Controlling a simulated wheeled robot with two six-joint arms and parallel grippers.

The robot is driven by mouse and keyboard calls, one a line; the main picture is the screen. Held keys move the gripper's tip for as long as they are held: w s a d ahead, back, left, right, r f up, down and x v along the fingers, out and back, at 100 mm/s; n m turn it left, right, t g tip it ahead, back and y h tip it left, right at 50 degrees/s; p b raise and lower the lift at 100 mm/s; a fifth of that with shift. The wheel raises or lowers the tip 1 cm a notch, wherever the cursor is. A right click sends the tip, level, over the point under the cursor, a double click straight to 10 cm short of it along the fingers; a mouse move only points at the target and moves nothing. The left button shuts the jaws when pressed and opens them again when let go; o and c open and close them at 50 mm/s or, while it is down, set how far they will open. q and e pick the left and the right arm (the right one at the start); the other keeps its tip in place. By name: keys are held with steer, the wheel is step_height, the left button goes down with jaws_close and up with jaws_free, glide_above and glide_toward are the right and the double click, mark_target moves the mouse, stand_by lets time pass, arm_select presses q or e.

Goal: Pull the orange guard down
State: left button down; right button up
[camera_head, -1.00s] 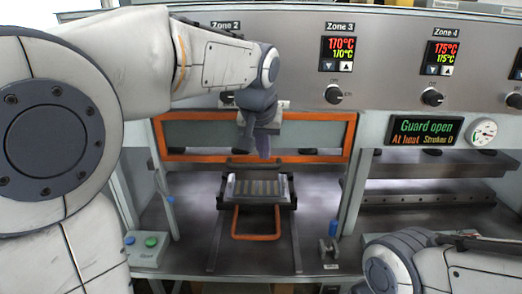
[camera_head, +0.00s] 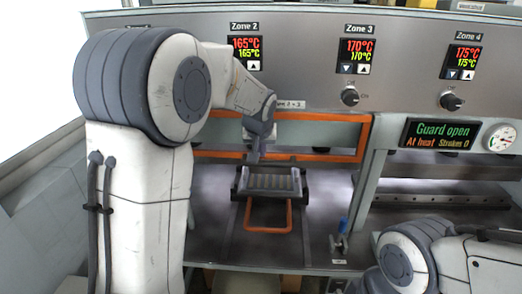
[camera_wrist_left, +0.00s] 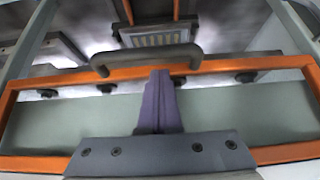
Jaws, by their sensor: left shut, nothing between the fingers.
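The orange guard (camera_head: 335,157) is a rectangular orange frame around a clear panel, raised across the press opening below the zone controls. In the left wrist view the guard (camera_wrist_left: 40,80) fills most of the picture, with a dark handle (camera_wrist_left: 145,60) on its far bar. My left gripper (camera_head: 257,152) is in front of the guard in the head view. Its fingers (camera_wrist_left: 160,74) are shut and empty, tips over the far bar, close to the handle; whether they touch it I cannot tell. My right arm shows at lower right; its gripper is out of view.
A tray (camera_head: 297,192) with several strips sits on rails below the guard, with an orange pull handle (camera_head: 268,229) in front. A blue-topped lever (camera_head: 341,238) stands to the right. A display (camera_head: 438,134) reads "Guard open".

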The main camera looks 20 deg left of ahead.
arm_select(q)
steer(key=shift+s+f, duration=0.1)
steer(key=shift+f, duration=0.5)
step_height(320, 180, down, 28)
steer(key=b, duration=2.6)
steer(key=shift+s+d+f, duration=0.1)
steer(key=shift+s, duration=0.05)
